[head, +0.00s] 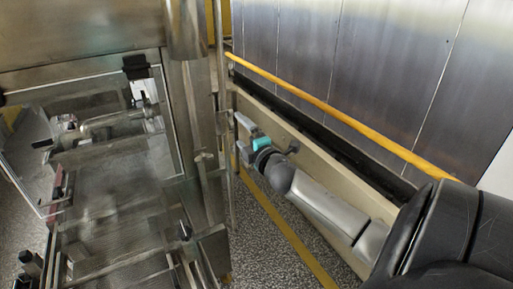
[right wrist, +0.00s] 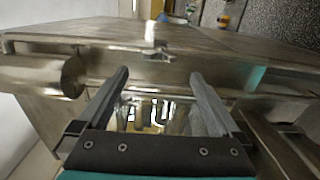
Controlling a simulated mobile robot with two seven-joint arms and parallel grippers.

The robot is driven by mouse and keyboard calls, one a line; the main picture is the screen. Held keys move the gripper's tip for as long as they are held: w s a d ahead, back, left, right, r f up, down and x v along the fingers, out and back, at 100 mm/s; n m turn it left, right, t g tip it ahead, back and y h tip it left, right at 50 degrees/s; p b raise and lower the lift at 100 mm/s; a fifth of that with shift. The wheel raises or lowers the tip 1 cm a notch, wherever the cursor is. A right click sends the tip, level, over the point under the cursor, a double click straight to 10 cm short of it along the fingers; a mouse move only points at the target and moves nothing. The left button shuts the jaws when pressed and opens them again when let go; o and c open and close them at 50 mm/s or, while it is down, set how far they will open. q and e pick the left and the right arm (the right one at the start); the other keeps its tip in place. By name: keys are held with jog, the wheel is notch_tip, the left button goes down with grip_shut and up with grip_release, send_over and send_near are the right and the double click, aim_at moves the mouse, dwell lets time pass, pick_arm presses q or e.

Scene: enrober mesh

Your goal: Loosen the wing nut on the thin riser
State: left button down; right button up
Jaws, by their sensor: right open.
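The thin riser (head: 219,60) is a slim upright metal rod beside a thick post in the head view. In the right wrist view the riser (right wrist: 95,43) runs sideways across the picture. A small metal fitting with a stub and short wings, which looks like the wing nut (right wrist: 152,47), sits on it. My right gripper (head: 238,136) is just right of the riser. In the right wrist view my right gripper (right wrist: 160,78) is open and empty, with the fitting beyond the fingertips and roughly between them. Any contact is not visible. My left gripper is not in view.
A steel machine with a mesh belt (head: 115,185) and a clear panel (head: 25,150) fills the left. The thick post (head: 186,110) stands close to the riser. A yellow rail (head: 330,108) and a beige barrier (head: 310,155) run along the right. Speckled floor shows between.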

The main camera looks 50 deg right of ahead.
jog(key=v, duration=0.8)
jog(key=shift+s, duration=0.2)
dwell(0.4)
